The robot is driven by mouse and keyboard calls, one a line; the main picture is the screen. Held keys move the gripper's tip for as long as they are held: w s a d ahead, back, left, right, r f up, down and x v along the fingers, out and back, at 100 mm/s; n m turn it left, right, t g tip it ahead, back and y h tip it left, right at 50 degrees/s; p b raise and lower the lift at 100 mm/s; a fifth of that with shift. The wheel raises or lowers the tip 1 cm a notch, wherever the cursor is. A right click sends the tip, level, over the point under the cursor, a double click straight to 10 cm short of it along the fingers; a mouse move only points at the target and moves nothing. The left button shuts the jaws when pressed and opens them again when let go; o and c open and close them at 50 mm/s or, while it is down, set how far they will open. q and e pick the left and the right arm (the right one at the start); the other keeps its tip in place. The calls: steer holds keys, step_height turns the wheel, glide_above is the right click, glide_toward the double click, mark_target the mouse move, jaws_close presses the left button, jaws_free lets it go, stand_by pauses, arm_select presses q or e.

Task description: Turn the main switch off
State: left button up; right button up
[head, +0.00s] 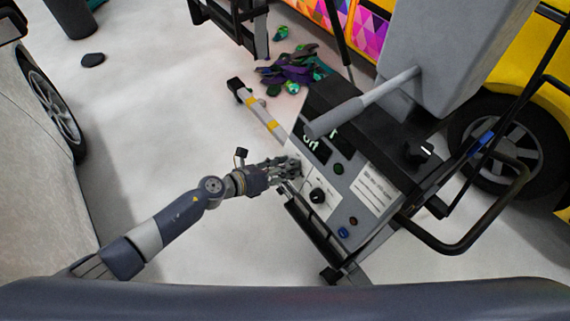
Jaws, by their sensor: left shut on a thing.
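The machine's grey control panel (359,187) is tilted in the middle of the head view. My left gripper (297,168) reaches in from the left and is shut at the panel's left edge, on what looks like the main switch. Its fingers hide the switch, so I cannot tell its position. A separate black round knob (318,196) shows on the white label plate just below right of the fingers. My right gripper is not in view.
A grey roller (360,103) and black bar lie above the panel. A black tube handle (466,246) sticks out at right. A pile of dark scraps (291,70) lies on the floor behind. A yellow vehicle (527,60) stands at right, a pale car (35,170) at left.

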arm_select(q)
steer(key=n+p, duration=0.4)
steer(key=n, duration=0.8)
steer(key=shift+f, duration=0.1)
stand_by(0.5)
steer(key=o, duration=1.1)
steer(key=v, duration=1.2)
